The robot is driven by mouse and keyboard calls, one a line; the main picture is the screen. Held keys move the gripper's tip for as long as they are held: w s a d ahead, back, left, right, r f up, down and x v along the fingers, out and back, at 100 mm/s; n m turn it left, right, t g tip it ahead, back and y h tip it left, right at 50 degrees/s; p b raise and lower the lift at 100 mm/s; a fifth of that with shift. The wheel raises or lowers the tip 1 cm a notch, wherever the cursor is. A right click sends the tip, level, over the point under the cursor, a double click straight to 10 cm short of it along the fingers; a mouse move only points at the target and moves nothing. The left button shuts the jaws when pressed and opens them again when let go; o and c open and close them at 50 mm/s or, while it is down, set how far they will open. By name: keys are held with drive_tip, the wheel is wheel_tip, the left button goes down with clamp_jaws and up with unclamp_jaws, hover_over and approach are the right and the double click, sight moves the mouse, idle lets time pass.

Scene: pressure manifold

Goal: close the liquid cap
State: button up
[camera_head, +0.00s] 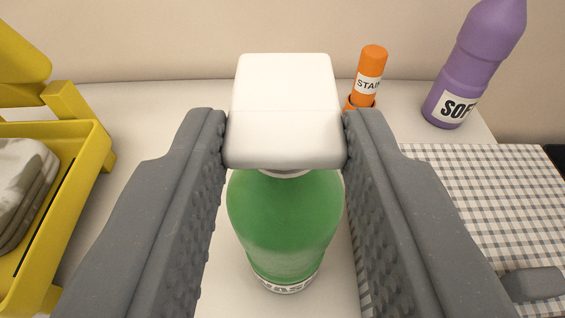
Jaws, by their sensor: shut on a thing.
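A green bottle (284,225) stands on the white surface in the middle of the head camera view, its label partly visible at the bottom. A white block-shaped cap (286,110) sits at the top of the bottle, over its neck. My gripper (285,135) is shut on the white cap, with one grey ridged finger touching each side of it. A small strip of the neck shows below the cap; the rest of the neck is hidden. I cannot tell whether the cap is fully seated.
A yellow bin (100,150) with folded grey cloth (25,185) is at the left. An orange stain stick (371,70) and a purple bottle (470,65) stand at the back right. A checkered cloth (480,190) lies at the right.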

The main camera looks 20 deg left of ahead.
drive_tip(key=shift+f+b, duration=0.25)
drive_tip(key=shift+b, duration=0.05)
drive_tip(key=shift+r, duration=0.1)
drive_tip(key=o, duration=1)
drive_tip(key=shift+d+r, duration=0.1)
drive_tip(key=p+v, duration=0.2)
drive_tip(key=v, duration=1.1)
drive_tip(key=shift+s+f, duration=0.3)
drive_tip(key=shift+s, duration=0.1)
